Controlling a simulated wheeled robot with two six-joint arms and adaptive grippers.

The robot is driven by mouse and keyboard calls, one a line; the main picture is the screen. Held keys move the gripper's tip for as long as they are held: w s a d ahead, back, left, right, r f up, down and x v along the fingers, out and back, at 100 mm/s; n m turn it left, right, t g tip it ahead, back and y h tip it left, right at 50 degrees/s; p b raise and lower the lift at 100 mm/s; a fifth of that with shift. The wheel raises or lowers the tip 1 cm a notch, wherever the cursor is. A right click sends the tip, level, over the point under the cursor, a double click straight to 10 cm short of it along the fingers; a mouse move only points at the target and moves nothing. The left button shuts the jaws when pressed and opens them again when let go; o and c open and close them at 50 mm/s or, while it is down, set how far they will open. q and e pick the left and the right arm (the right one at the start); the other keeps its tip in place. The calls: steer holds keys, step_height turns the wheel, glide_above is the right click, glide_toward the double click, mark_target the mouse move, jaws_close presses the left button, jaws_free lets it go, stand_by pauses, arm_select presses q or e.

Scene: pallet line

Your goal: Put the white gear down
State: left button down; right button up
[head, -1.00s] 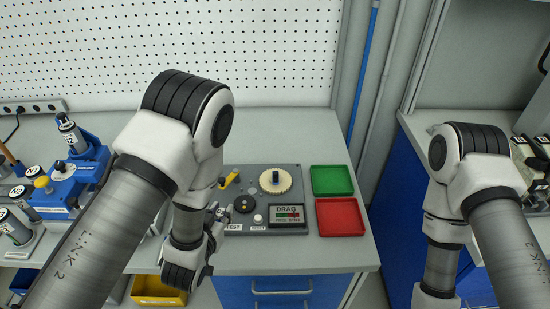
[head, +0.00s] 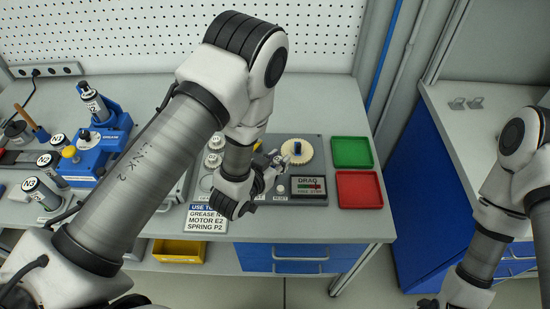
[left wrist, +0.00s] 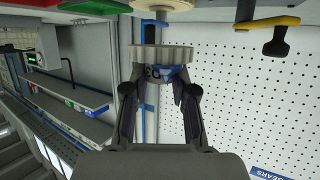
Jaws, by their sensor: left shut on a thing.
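My left gripper (left wrist: 160,88) is shut on a pale toothed wheel, which looks like the white gear (left wrist: 162,54). Its fingers close on the dark and blue part below the teeth.
A green tray (head: 352,152) and a red tray (head: 359,190) stand right of the DRAG display (head: 308,186). A blue fixture (head: 95,150) and several labelled cylinders stand at left. A yellow bin (head: 179,250) is below the bench. The bench corner by the red tray is clear.

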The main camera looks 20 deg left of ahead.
arm_select(q)
steer(key=w+a, duration=0.1)
steer(key=w, duration=0.1)
steer(key=w+a, duration=0.1)
steer(key=w, duration=0.1)
steer(key=w+a+b, duration=0.1)
steer(key=w, duration=0.1)
steer(key=shift+w+f, duration=0.15)
steer(key=shift+f, duration=0.1)
steer(key=shift+w+a+f, duration=0.15)
steer(key=shift+f, duration=0.2)
step_height(320, 180, down, 3)
steer(key=shift+r+b, duration=0.1)
steer(key=shift+b, duration=1.1)
